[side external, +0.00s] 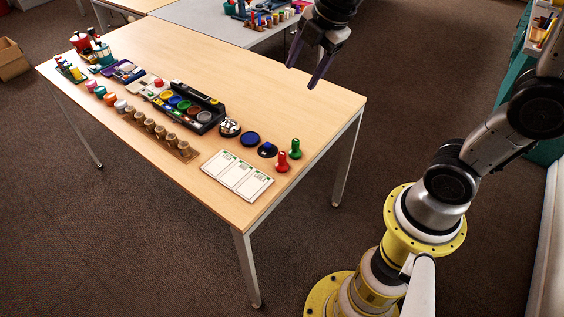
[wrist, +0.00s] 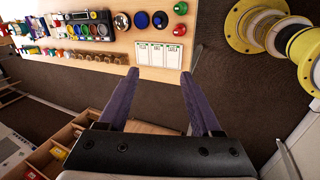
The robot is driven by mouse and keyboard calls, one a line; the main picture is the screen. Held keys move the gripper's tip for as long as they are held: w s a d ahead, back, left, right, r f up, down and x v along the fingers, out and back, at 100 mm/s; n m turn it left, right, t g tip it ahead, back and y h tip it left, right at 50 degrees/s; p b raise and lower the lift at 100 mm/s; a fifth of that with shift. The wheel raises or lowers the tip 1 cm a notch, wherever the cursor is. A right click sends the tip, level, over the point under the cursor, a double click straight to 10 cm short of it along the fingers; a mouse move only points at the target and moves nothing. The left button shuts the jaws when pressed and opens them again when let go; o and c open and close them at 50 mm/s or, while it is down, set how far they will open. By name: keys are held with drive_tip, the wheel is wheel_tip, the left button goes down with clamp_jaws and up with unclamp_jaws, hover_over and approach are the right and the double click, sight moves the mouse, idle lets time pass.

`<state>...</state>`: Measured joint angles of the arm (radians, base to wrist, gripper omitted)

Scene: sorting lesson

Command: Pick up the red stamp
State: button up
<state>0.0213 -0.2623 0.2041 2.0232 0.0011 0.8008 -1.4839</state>
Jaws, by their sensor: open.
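The red stamp (side external: 282,163) stands upright near the table's right corner in the side external view, beside a green stamp (side external: 295,150). In the wrist view the red stamp (wrist: 179,30) shows near the top, just below the green stamp (wrist: 180,9). My gripper (side external: 301,77) is open and empty, raised above the far side of the table. In the wrist view my gripper's purple fingers (wrist: 160,73) are spread apart, with the red stamp beyond their tips. Nothing covers the red stamp.
A white card with three panels (side external: 237,175) lies left of the red stamp. Blue (side external: 249,139) and black-and-blue round pads (side external: 267,150) sit behind it. The table's far right is bare.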

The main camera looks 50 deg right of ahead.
drive_tip(key=w+f+n+g, duration=0.2)
drive_tip(key=w+f+n, duration=0.1)
drive_tip(key=w+f, duration=0.55)
drive_tip(key=g, duration=0.2)
hover_over(282, 154)
drive_tip(key=f, duration=1.6)
drive_tip(key=shift+w+d+f, duration=0.1)
drive_tip(key=shift+w, duration=0.15)
drive_tip(key=shift+s+f, duration=0.2)
drive_tip(key=shift+f, duration=2.75)
clamp_jaws()
